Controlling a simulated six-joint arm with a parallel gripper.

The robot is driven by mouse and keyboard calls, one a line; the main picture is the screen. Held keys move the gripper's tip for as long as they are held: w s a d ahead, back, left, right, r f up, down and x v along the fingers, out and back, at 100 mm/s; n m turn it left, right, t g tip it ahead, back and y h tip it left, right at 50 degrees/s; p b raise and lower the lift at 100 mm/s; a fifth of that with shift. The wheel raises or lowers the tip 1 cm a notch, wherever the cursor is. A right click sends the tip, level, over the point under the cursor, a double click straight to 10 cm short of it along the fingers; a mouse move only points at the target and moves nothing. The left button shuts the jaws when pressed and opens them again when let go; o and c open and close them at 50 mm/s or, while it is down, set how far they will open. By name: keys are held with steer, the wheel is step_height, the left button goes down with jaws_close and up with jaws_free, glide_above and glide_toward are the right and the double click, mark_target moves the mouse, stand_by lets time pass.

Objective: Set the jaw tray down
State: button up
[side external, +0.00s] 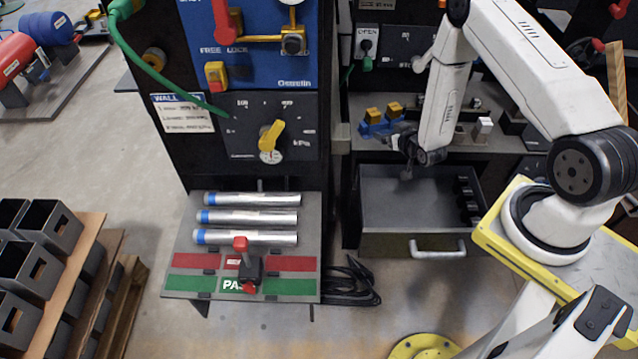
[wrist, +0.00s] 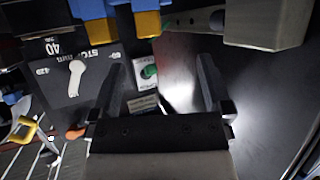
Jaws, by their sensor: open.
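Blue pieces with yellow blocks (side external: 380,120) stand on the shelf behind and left of my gripper. They also show at the top of the wrist view (wrist: 145,20), beyond the fingertips. I cannot tell whether these are the jaw tray; no other tray is clearly identifiable. My arm hides part of the shelf.
Several small dark parts (side external: 465,200) line the drawer's right side; its middle looks bare. A small metal block (side external: 484,128) stands on the shelf. A black cabinet (side external: 340,60) rises left of my arm. Three metal tubes (side external: 250,218) lie on a panel at left.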

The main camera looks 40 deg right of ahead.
steer(key=a+r+n+g+y, duration=0.2)
steer(key=a+r+g+y, duration=0.15)
steer(key=a+r, duration=0.8)
steer(key=s+a+r+n+g, duration=0.1)
steer(key=s+a+r+g, duration=0.2)
steer(key=s+a+r, duration=0.1)
steer(key=s+a+r+n+g+y, duration=0.1)
steer(key=s+a+r+g, duration=0.2)
steer(key=s+r, duration=0.4)
steer(key=shift+s+a, duration=0.7)
steer(key=shift+s, duration=0.5)
